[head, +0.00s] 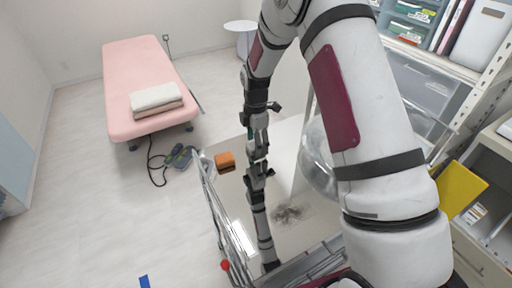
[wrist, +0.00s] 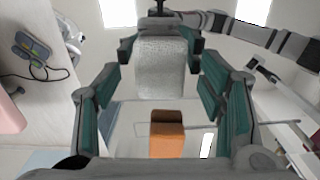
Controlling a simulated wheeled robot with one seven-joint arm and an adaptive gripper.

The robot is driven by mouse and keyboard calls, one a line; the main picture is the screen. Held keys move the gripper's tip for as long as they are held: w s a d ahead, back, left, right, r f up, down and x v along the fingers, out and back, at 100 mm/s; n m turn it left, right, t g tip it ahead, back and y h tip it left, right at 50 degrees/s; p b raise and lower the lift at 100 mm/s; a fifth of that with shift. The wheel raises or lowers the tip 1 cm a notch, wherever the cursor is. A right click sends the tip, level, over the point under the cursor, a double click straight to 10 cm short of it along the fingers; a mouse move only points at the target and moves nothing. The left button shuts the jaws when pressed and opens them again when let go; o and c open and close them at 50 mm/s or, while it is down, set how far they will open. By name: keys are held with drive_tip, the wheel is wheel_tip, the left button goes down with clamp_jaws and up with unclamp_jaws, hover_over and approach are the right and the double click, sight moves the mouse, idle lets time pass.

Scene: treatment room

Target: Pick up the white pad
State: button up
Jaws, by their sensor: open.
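A pale, textured block, which looks like the white pad (wrist: 160,70), stands between the fingertips of my gripper (wrist: 161,48) in the wrist view. The fingers are open, one on each side of it. I cannot tell whether either fingertip touches it. In the head view my gripper (head: 257,150) points down over a shiny cart top (head: 240,205). The pad cannot be made out there; my gripper and arm cover that area.
An orange block (head: 225,161) stands left of my gripper on the cart, and shows in the wrist view (wrist: 166,143). A clear rounded vessel (head: 318,155) is to the right. Cart rails (head: 222,205) edge the left. Shelving (head: 425,75) stands right; a pink bed (head: 135,60) is far left.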

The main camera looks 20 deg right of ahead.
drive_tip(key=shift+f, duration=0.1)
drive_tip(key=shift+c, duration=0.3)
drive_tip(key=c, duration=0.8)
drive_tip(key=shift+r, duration=0.3)
wheel_tip(320, 180, up, 3)
drive_tip(key=shift+r+b, duration=0.1)
drive_tip(key=shift+b, duration=0.25)
drive_tip(key=s, duration=1)
drive_tip(key=s+r, duration=0.1)
drive_tip(key=s, duration=0.5)
drive_tip(key=shift+d+r, duration=0.1)
